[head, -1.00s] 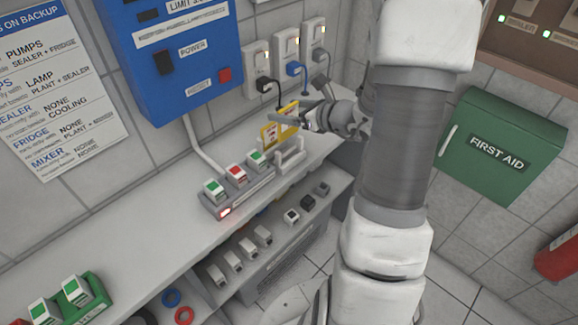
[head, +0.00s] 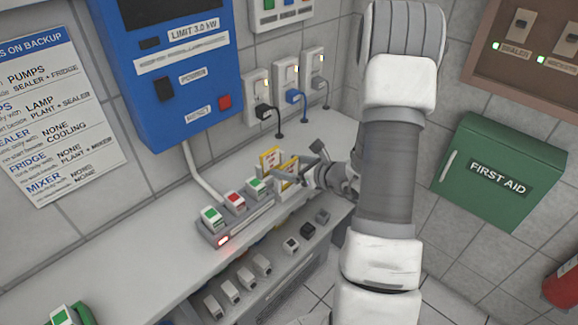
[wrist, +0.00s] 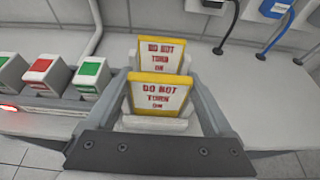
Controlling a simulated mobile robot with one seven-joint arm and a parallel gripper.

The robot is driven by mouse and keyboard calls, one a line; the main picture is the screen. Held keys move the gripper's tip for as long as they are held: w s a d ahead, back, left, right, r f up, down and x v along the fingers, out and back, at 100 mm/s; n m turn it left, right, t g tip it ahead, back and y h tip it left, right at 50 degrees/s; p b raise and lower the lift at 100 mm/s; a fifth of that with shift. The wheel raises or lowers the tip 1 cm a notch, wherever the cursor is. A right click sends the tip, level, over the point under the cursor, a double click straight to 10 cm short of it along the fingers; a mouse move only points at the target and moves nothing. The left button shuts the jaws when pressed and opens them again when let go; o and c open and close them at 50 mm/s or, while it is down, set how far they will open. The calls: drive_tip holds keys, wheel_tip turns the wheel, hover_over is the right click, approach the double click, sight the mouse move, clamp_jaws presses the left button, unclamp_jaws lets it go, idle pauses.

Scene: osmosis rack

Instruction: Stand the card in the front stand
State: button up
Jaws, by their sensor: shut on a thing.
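A yellow-edged card (wrist: 157,97) reading "DO NOT TURN ON" is upright between the fingers of my gripper (wrist: 157,82), which is shut on it. Its lower edge is at the white front stand (wrist: 155,124); I cannot tell if it is fully seated. A second, similar card (wrist: 161,50) stands just behind it, in the back stand. In the head view my gripper (head: 290,178) reaches in from the right at the front card (head: 288,167), with the back card (head: 270,157) behind to the left.
A grey strip (head: 240,222) with green and red-topped blocks lies just left of the stands. Plugs and cords (head: 292,98) hang on the wall behind. A lower shelf (head: 285,265) holds several small blocks. Counter is free at the right.

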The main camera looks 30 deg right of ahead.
drive_tip(key=shift+f, duration=0.15)
drive_tip(key=o, duration=1.1)
drive_tip(key=shift+r, duration=0.3)
drive_tip(key=v, duration=1.2)
drive_tip(key=shift+f, duration=0.15)
